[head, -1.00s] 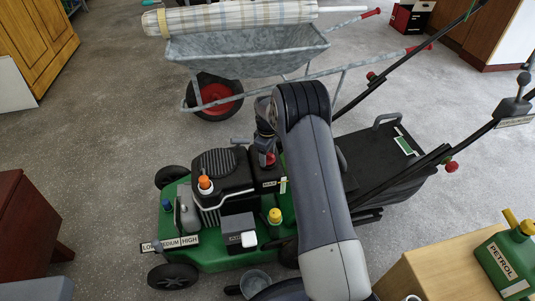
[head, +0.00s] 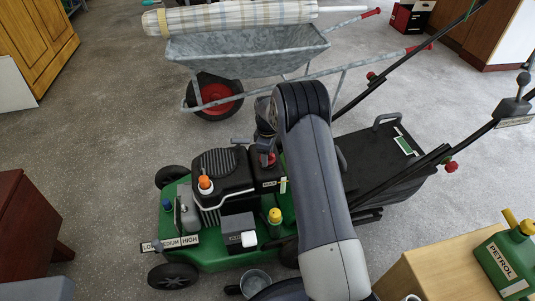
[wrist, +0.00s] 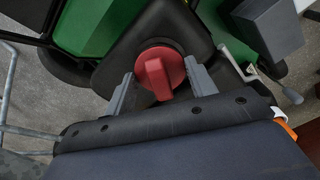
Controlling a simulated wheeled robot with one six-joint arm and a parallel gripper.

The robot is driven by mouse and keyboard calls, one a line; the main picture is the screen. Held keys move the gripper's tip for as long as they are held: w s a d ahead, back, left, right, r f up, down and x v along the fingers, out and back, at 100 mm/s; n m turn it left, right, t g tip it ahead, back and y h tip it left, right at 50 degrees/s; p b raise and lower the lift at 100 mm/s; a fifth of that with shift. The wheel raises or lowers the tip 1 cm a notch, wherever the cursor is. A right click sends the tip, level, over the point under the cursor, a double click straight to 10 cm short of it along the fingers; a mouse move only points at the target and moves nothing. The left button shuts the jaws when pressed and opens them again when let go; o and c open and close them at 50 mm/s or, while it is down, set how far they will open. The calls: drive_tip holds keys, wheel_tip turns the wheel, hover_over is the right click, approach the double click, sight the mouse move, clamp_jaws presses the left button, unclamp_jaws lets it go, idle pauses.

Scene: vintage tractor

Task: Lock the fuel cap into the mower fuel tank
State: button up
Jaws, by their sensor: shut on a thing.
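The red fuel cap (wrist: 158,75) has a raised grip bar and shows in the middle of the wrist view. It is at the top of the black fuel tank (wrist: 185,25); I cannot tell whether it is fully seated. My gripper (wrist: 158,70) is shut on the cap, one grey finger on each side. In the head view the cap (head: 268,160) is a small red spot under my gripper (head: 264,148), partly hidden by my arm. The green mower (head: 215,255) stands on the floor, with the tank (head: 265,175) beside its engine.
An orange-topped cap (head: 205,184) and a yellow cap (head: 274,215) stand on the mower near the tank. The mower's handle bars (head: 405,170) rise to the right. A wheelbarrow (head: 250,52) is behind. A green petrol can (head: 508,262) stands on a wooden top at lower right.

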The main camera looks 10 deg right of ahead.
drive_tip(key=shift+f+n, duration=0.1)
drive_tip(key=shift+n, duration=1.9)
drive_tip(key=o, duration=1.7)
drive_tip(key=shift+n, duration=0.4)
wheel_tip(320, 180, up, 11)
drive_tip(key=p, duration=0.3)
drive_tip(key=shift+f, duration=0.1)
